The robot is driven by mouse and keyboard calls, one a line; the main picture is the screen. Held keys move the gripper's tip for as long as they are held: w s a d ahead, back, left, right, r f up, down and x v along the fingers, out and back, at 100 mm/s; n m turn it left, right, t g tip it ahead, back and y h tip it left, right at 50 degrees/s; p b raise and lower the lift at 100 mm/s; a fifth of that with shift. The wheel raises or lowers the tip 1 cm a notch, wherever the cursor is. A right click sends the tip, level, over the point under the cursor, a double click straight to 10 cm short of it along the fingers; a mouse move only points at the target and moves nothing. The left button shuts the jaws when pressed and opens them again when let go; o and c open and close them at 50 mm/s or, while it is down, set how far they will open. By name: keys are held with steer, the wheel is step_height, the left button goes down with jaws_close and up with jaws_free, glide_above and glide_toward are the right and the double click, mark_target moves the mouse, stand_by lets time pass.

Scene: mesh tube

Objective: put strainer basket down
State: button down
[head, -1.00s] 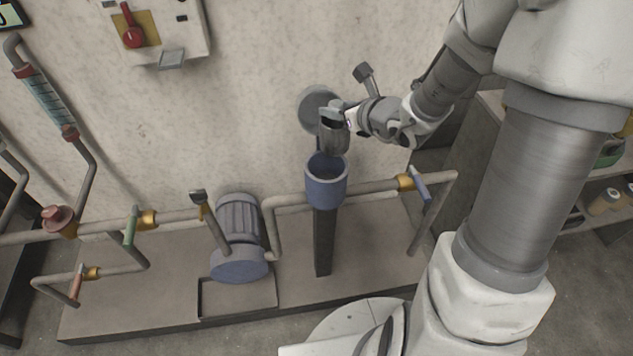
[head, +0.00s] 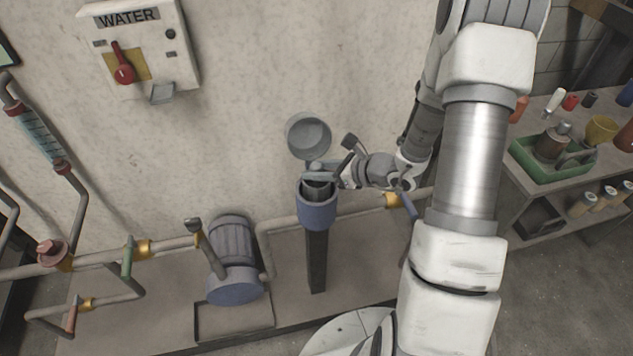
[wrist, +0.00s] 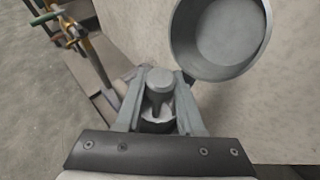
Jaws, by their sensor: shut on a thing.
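The strainer basket (head: 318,189) is a dark grey cup. It sits partly down inside the mouth of the blue housing (head: 316,212), which stands on a dark post. My gripper (head: 322,178) is shut on the basket's top, just above the housing rim. In the wrist view my gripper's fingers (wrist: 158,88) stand either side of the basket's grey handle (wrist: 160,80). The lower basket is hidden by the housing wall, so I cannot tell whether it touches the bottom. The round grey lid (head: 309,136) stands open behind the housing, and fills the upper right of the wrist view (wrist: 220,38).
A pipe with a blue-handled valve (head: 408,206) runs right of the housing, beneath my arm. A motor pump (head: 234,258) stands to the left. A workbench at the far right holds a green tray (head: 548,165). A WATER switch box (head: 140,48) hangs on the wall.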

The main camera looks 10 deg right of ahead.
steer(key=shift+f+b, duration=0.35)
steer(key=shift+f, duration=1.3)
steer(key=shift+f, duration=0.2)
steer(key=c, duration=0.5)
jaws_free()
steer(key=shift+r, duration=0.15)
steer(key=shift+s+d+r, duration=0.15)
steer(key=shift+d+r, duration=0.05)
steer(key=shift+r, duration=0.05)
steer(key=p+v, duration=0.2)
steer(key=v, duration=0.9)
steer(key=shift+s+d, duration=0.1)
steer(key=shift+s, duration=0.1)
